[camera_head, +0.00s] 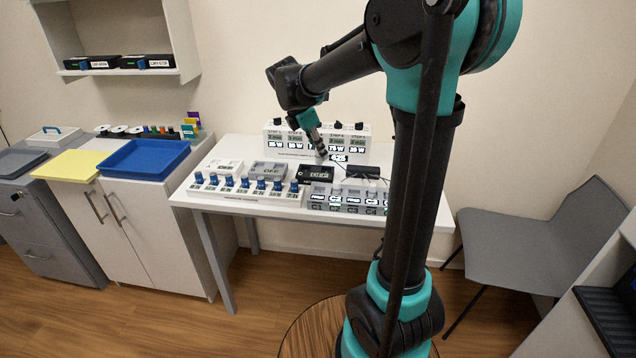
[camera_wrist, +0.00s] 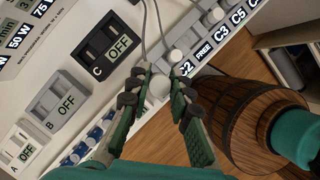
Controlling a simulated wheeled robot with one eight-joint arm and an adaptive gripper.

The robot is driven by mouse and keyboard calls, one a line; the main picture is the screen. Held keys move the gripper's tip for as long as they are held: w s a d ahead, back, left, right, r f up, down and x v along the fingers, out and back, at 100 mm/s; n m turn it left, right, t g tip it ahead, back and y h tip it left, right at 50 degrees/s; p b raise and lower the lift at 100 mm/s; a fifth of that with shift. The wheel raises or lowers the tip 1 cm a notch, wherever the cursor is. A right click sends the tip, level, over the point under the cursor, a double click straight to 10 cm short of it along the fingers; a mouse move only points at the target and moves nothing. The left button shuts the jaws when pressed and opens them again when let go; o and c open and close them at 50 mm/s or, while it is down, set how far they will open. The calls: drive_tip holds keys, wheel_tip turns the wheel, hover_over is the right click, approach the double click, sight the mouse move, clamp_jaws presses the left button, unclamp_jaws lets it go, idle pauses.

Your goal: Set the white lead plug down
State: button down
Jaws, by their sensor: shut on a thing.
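My gripper shows in the wrist view (camera_wrist: 163,80), its two dark green fingers closed around a pale round piece, the white lead plug (camera_wrist: 159,88). Much of the plug is hidden by the fingers. A grey lead runs down from the top toward the fingertips. In the head view my gripper (camera_head: 321,150) points down over the back half of the white table (camera_head: 235,150); the plug is too small to make out there. Just ahead of the fingertips is a row of sockets labelled C2, FREE, C3 and C5 (camera_wrist: 212,42). Another white round plug or knob (camera_wrist: 175,57) is beside C2.
The black box C (camera_head: 316,172), marked OFF, stands left of the socket block (camera_head: 345,209). Grey box B (camera_head: 268,170) is farther left, behind several blue knobs (camera_head: 245,183). A STEP panel (camera_head: 285,142) stands at the back. A wooden barrel (camera_wrist: 240,110) is beside the table.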

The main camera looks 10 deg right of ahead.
wheel_tip(320, 180, down, 11)
drive_tip(key=shift+f, duration=0.15)
idle(0.4)
drive_tip(key=shift+f, duration=0.15)
drive_tip(key=c, duration=1.4)
unclamp_jaws()
drive_tip(key=shift+o, duration=0.2)
drive_tip(key=v, duration=1.2)
drive_tip(key=s+d+f+m+t+y, duration=0.1)
drive_tip(key=s+d+f+m+y, duration=0.1)
drive_tip(key=s+d+f+m, duration=0.2)
drive_tip(key=s+d+f+m+t+y, duration=0.2)
drive_tip(key=s+d+f+m, duration=0.2)
drive_tip(key=s+f+m, duration=0.7)
drive_tip(key=s+m, duration=0.6)
drive_tip(key=shift+d+f, duration=0.25)
